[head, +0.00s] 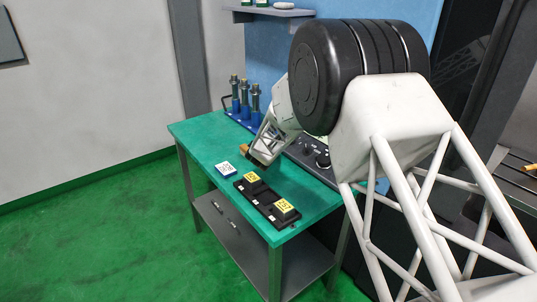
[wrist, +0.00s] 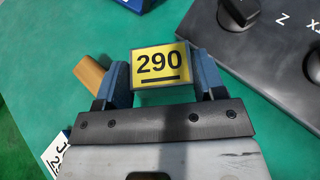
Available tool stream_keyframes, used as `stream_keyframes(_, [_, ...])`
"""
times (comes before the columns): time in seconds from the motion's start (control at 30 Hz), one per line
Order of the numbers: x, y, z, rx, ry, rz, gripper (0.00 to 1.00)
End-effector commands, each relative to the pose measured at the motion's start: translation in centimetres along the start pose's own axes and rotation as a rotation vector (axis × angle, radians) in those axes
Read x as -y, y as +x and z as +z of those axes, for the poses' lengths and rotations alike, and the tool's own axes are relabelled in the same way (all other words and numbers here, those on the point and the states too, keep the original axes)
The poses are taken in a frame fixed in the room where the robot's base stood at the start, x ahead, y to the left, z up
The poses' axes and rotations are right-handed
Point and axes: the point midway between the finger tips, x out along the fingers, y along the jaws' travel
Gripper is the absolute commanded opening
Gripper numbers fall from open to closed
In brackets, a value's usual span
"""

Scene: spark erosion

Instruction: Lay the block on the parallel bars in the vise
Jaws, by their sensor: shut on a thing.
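My gripper (wrist: 160,85) is shut on a block (wrist: 160,65) with a yellow top label reading 290, one blue finger on each side of it. In the head view my gripper (head: 258,157) is low over the green table, at the left edge of the control panel. The held block cannot be made out there. I cannot tell whether it touches the table. Two other blocks with yellow labels, a rear one (head: 251,178) and a front one (head: 284,206), sit in a black tray (head: 266,197). I cannot make out the vise or its parallel bars.
An orange-brown piece (wrist: 91,76) lies beside the left finger. A black control panel with knobs (head: 310,151) is right of my gripper. Several upright blue-and-metal holders (head: 244,98) stand at the back. A blue-and-white item (head: 226,169) lies left of the tray. The table's left part is clear.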

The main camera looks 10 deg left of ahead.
Motion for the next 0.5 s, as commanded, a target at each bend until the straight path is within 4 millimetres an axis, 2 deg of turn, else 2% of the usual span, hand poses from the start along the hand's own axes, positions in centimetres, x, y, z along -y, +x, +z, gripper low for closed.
stream_keyframes(0.37, [-0.03, 0.12, -0.02, 0.0, 0.0, 0.0, 0.31])
stream_keyframes(0.5, [-0.02, 0.44, -0.85, -0.002, 0.0, 0.0, 0.31])
